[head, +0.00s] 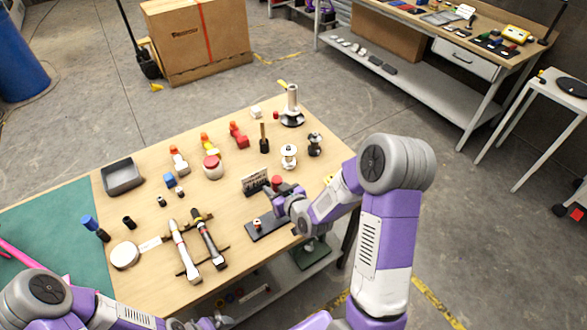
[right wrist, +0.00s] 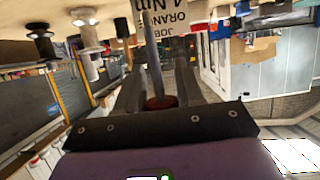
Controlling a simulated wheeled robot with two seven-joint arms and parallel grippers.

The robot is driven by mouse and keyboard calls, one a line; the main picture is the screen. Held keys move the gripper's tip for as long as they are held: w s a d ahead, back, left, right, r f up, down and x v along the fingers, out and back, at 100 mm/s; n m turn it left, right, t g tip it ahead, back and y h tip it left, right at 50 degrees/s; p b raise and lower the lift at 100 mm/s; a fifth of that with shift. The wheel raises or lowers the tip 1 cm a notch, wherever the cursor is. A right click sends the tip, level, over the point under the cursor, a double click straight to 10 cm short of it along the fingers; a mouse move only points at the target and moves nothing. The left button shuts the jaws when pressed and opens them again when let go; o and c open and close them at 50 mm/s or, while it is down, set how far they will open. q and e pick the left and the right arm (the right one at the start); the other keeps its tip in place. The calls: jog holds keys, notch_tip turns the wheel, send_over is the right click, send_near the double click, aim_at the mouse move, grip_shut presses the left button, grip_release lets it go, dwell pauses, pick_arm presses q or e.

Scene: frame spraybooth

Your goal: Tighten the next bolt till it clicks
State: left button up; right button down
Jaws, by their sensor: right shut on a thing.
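My right gripper (head: 279,194) is shut on a tool with a red end (head: 277,181), above the table just right of the job card. In the right wrist view its fingers (right wrist: 160,92) close around the tool's red part (right wrist: 160,102), and a grey shaft (right wrist: 152,50) runs away from it. A dark plate (head: 275,228) lies below and left of the gripper, with a small orange-and-white piece (head: 257,223) on it. No bolt is clearly made out; the arm covers part of the plate. My left gripper (head: 212,321) is at the bottom edge, its jaws unclear.
The job card (head: 255,181) reads ORANGE JOB 4 Nm in the right wrist view (right wrist: 165,18). Two wrench-like tools (head: 185,250) (head: 208,240) lie on a rack to the left. A grey tray (head: 123,177) and several coloured pieces stand farther left and back.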

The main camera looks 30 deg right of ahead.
jog(key=d+r+p, duration=0.1)
jog(key=d+r, duration=0.2)
jog(key=d, duration=0.3)
jog(key=shift+d+n+y, duration=0.25)
jog(key=shift+n+y, duration=0.05)
notch_tip(320, 180, down, 5)
jog(key=b, duration=0.5)
jog(key=shift+r+b, duration=0.1)
jog(key=shift+b, duration=0.65)
dwell(1.5)
jog(key=shift+f+b, duration=1.1)
